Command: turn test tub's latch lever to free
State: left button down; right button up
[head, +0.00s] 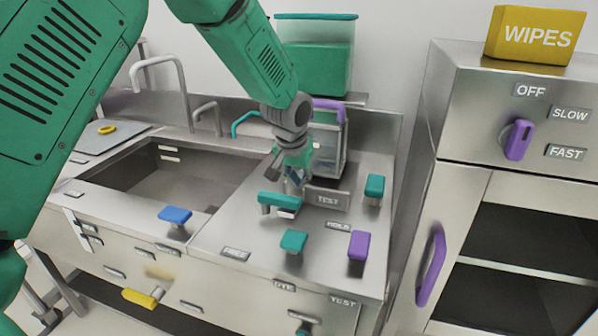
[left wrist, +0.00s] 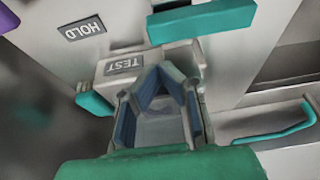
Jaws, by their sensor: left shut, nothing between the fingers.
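A grey block with a TEST label (head: 327,198) stands on the steel counter; the label also shows in the left wrist view (left wrist: 124,65). A teal bar-shaped lever (head: 278,200) sits left of it, also at the top of the left wrist view (left wrist: 203,20). Another teal lever (head: 374,187) stands right of the block and shows in the left wrist view (left wrist: 95,105). I cannot tell which is the test tub's latch lever. My left gripper (head: 296,180) is shut and empty, pointing down just above and behind the teal bar; contact is unclear. My right gripper is out of view.
A clear tub (head: 328,150) with a purple handle stands behind. Teal (head: 294,241) and purple (head: 358,245) knobs stand in front, near the HOLD label (head: 338,226). A sink (head: 170,185) lies left; a cabinet with a purple dial (head: 518,140) stands right.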

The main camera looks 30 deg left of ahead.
aim_at(278, 205)
pick_arm(q)
jog(key=x, duration=0.4)
jog(key=shift+w+f, duration=0.1)
jog(key=shift+f, duration=0.05)
dwell(0.4)
